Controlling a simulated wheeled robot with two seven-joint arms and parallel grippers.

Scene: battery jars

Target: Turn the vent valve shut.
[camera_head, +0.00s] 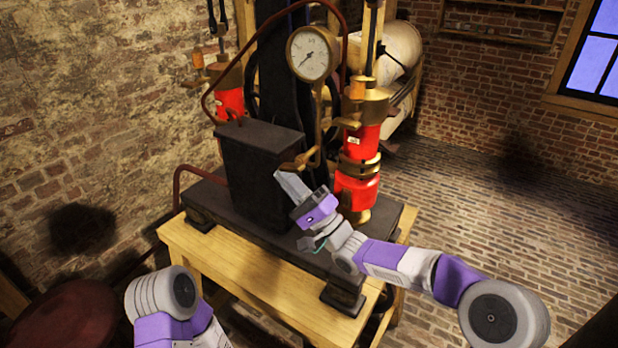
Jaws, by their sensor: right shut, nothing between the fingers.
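A small brass valve with a lever handle (301,159), which looks like the vent valve, sits at the right side of the dark box (256,160) on the machine. My right gripper (286,181) is shut and empty, its fingertips just below the brass handle and close to the box's right face. I cannot tell whether the fingers touch the handle. My right arm comes in from the lower right. Part of my left arm shows at the lower left, but its gripper is not in view.
A round pressure gauge (312,53) stands above the valve on a brass pipe. Red and brass cylinders (357,187) flank the machine. The black base plate (301,258) rests on a wooden table (250,273). A dark red round seat (62,320) stands lower left. The brick floor at right is open.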

